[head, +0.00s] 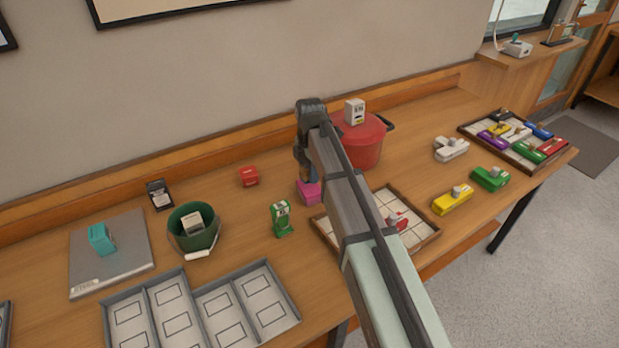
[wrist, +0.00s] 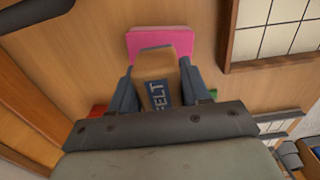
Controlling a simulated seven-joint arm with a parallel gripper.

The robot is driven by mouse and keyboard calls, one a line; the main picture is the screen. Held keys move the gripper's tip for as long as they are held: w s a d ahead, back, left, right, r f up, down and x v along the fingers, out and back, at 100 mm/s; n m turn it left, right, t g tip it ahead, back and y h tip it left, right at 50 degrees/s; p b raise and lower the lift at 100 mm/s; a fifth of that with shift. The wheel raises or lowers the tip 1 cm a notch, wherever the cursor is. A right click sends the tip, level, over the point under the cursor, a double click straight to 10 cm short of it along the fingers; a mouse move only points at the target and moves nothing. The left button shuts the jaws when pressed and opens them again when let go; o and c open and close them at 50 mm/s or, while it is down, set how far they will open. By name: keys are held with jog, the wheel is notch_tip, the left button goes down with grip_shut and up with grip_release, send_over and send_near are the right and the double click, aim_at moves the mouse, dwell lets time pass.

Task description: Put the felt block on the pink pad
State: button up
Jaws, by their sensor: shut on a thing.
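My gripper (wrist: 163,88) is shut on a tan block with a dark label reading FELT, the felt block (wrist: 158,66). One finger is on each side of it. The pink pad (wrist: 160,40) shows just beyond the block in the wrist view, and the block covers part of its near edge. In the head view the pink pad (head: 305,194) lies on the table directly below my gripper (head: 308,178), partly behind my arm. The felt block cannot be made out there. I cannot tell whether block and pad touch.
A red pot (head: 365,145) with a white box on it stands behind right of the pad. A tiled tray (head: 425,240) lies front right. A green block (head: 282,218) and a red block (head: 249,177) stand left. A green bucket (head: 193,240) is farther left.

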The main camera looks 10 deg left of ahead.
jog(key=shift+f, duration=1.4)
jog(key=shift+f, duration=0.1)
jog(key=o, duration=1.1)
jog(key=shift+c, duration=0.2)
notch_tip(320, 180, up, 12)
jog(key=shift+r, duration=0.1)
